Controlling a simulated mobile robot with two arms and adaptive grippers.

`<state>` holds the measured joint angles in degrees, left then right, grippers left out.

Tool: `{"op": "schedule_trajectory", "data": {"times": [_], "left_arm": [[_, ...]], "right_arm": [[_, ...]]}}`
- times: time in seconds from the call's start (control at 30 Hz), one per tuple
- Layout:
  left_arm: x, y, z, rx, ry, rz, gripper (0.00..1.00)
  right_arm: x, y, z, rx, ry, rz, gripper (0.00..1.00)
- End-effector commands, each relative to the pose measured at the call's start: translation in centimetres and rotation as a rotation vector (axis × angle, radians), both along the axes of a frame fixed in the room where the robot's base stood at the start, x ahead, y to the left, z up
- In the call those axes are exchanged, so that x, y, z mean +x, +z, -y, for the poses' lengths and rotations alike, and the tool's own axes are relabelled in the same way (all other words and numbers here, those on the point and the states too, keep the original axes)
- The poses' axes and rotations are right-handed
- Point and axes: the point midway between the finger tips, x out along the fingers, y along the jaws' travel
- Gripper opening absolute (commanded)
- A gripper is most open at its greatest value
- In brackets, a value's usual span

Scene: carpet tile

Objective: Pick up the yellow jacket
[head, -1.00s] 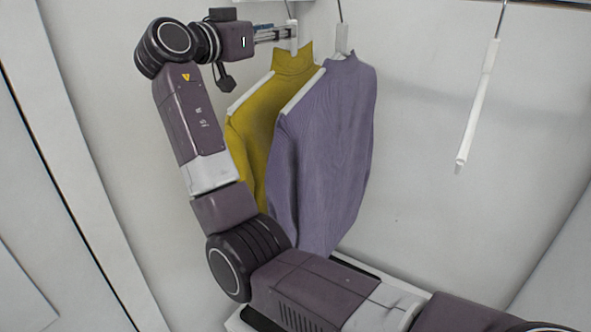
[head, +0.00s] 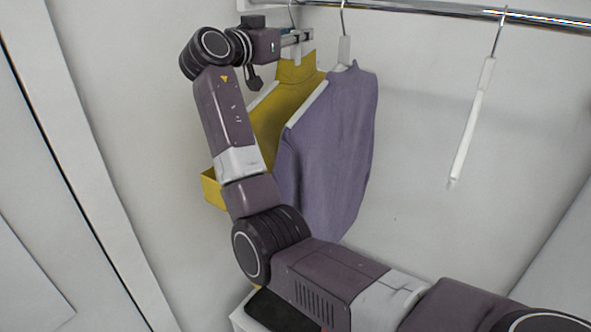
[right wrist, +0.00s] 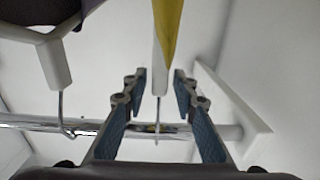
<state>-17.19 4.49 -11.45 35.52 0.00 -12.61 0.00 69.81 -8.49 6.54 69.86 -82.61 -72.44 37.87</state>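The yellow jacket (head: 297,86), a high-necked knit garment, hangs on a white hanger at the upper middle of the head view. It is partly covered by the purple sweater and my right arm. My right gripper (head: 298,38) is at the top of its hanger, above the collar. In the right wrist view, the open fingers of my right gripper (right wrist: 159,78) stand on both sides of the white hanger's neck (right wrist: 158,72), with gaps showing. The jacket's yellow edge (right wrist: 168,28) is just beyond. My left gripper is not in view.
A purple sweater (head: 335,140) hangs close on the right. An empty white hanger (head: 470,120) hangs farther right. The metal rail (head: 420,8) runs along the top. Free wall space lies right of the sweater.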

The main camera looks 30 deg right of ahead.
Motion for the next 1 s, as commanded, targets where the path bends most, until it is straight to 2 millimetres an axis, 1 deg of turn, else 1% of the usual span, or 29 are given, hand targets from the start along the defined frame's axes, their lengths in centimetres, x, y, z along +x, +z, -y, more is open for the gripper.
{"op": "schedule_trajectory", "data": {"times": [0.03, 0.2, 0.6, 0.63, 0.87, 1.0], "left_arm": [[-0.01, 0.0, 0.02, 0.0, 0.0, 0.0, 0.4], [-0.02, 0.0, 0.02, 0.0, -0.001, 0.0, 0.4], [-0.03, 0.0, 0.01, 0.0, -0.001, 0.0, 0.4], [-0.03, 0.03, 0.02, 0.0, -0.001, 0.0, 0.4], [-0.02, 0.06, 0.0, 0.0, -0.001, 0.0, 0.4], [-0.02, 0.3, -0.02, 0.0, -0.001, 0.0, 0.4]], "right_arm": [[-0.01, 0.02, -0.02, 0.0, 0.0, 0.0, 0.18], [-0.01, 0.04, -0.02, 0.0, 0.0, 0.0, 0.0], [-0.03, 0.07, 0.01, 0.0, -0.001, 0.0, 0.0], [-0.11, 0.5, -0.03, -0.006, 0.0, 0.007, 0.0], [-0.11, 0.51, -0.01, -0.006, 0.0, 0.006, 0.0], [-0.14, 0.86, 0.2, -0.005, 0.0, 0.005, 0.0]]}}
